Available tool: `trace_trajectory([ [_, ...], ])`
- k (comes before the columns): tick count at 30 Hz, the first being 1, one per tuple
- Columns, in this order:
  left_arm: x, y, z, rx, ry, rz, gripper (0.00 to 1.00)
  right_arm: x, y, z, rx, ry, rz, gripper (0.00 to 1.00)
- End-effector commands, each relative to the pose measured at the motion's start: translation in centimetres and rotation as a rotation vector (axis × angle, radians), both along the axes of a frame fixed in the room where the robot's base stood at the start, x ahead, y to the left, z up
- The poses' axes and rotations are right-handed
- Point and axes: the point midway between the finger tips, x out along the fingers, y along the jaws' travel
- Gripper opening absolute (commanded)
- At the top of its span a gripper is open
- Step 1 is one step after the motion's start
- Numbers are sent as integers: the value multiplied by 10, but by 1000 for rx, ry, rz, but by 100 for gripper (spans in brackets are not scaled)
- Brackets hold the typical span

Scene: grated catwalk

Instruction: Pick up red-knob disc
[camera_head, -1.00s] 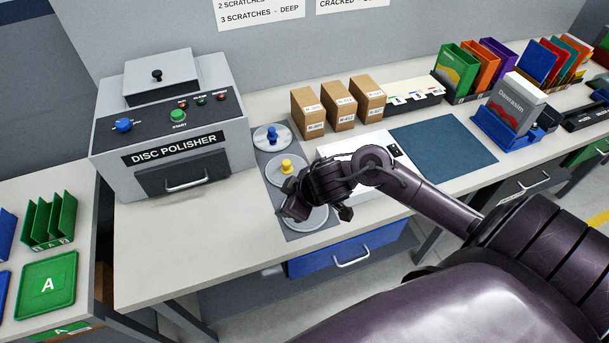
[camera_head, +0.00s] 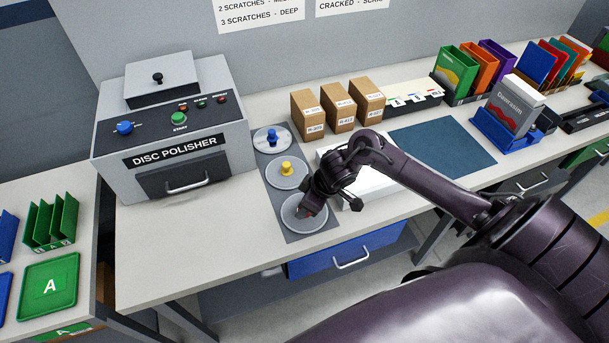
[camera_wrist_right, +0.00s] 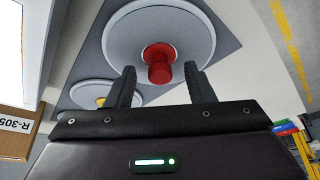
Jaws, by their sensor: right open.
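The red-knob disc (camera_wrist_right: 125,38) is a round grey disc with a red knob (camera_wrist_right: 160,62) at its centre. In the head view the disc (camera_head: 294,213) lies nearest the table's front edge on a dark mat, its knob mostly hidden by my gripper. My right gripper (camera_head: 307,208) is over the disc, pointing down. In the right wrist view the open fingers (camera_wrist_right: 160,84) stand on either side of the knob's near end, with gaps visible. My left gripper is not in view.
A yellow-knob disc (camera_head: 286,174) and a blue-knob disc (camera_head: 271,138) lie behind on the same dark mat (camera_head: 268,181). The disc polisher (camera_head: 175,125) stands left. A white box (camera_head: 368,183) is close right of my gripper. The tabletop (camera_head: 200,230) at front left is clear.

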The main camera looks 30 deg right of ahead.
Motion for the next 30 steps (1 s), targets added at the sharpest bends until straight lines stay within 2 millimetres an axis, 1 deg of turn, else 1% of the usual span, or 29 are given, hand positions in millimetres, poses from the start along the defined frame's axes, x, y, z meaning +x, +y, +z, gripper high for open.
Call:
trace_trajectory([
  [6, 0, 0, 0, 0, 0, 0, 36, 0, 0, -1, -1, -1, 1, 48],
  [17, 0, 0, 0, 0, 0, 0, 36, 0, 0, -1, -1, -1, 1, 1],
  [18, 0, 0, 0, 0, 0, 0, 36, 0, 0, 0, -1, -2, 1, 0],
  [26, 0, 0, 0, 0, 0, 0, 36, 1, 0, 1, 0, -2, 1, 0],
  [30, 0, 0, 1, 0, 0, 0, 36, 1, 0, 11, 0, -4, 2, 0],
])
